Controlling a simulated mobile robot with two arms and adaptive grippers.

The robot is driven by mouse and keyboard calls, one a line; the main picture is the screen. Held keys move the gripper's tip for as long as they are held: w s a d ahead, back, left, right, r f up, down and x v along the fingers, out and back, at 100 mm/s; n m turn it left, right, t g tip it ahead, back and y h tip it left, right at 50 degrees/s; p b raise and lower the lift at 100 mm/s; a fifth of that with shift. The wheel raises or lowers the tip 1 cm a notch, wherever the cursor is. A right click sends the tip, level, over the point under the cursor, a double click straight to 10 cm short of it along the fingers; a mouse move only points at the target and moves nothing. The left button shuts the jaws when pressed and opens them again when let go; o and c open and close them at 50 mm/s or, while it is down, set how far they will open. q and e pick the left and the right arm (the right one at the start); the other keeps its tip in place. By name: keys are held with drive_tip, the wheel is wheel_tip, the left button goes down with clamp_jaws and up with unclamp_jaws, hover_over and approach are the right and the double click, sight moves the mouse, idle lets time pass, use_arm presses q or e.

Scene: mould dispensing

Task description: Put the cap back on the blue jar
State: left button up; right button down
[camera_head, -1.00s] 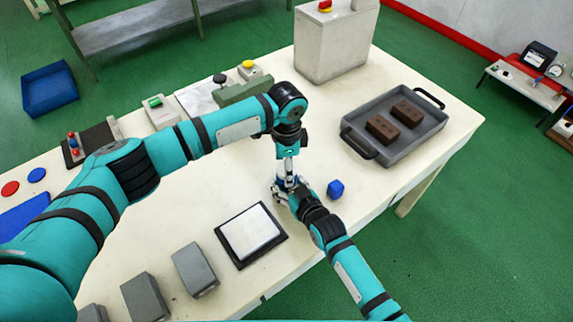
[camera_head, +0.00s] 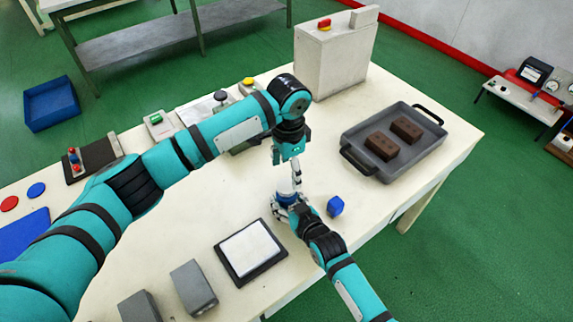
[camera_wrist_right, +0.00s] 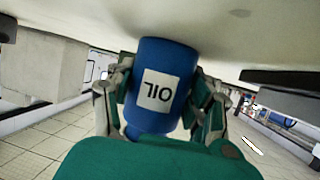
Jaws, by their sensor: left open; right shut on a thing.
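The blue jar (camera_wrist_right: 163,85) fills the middle of the right wrist view, upside down there, with a white label reading OIL. My right gripper (camera_wrist_right: 160,98) is shut on its sides. In the head view the jar (camera_head: 286,199) is upright at the table, partly hidden by my right gripper (camera_head: 288,209). My left gripper (camera_head: 296,183) is open, pointing down just above the jar's top. A narrower blue part (camera_wrist_right: 140,131) shows at the jar's upper end; I cannot tell whether it is the cap or the neck.
A grey tray (camera_head: 432,150) with two brown bricks (camera_head: 394,138) is at the right. A black-edged white plate (camera_head: 250,248) and grey blocks (camera_head: 193,287) are in front. A pale box (camera_head: 335,58) stands behind. My left arm crosses the table's left side.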

sight(287, 185)
use_arm(q)
drive_tip(key=n, duration=0.2)
drive_tip(key=r+n, duration=0.1)
drive_tip(key=shift+r+n, duration=0.15)
drive_tip(key=shift+n, duration=0.25)
drive_tip(key=n, duration=0.2)
drive_tip(key=shift+a+r+n, duration=0.2)
drive_tip(key=shift+r+n, duration=0.2)
drive_tip(key=shift+f, duration=0.1)
drive_tip(key=shift+f, duration=3.95)
drive_tip(key=shift+c, duration=0.2)
drive_tip(key=c, duration=1.2)
drive_tip(key=o, duration=1.4)
drive_tip(key=shift+r, duration=0.1)
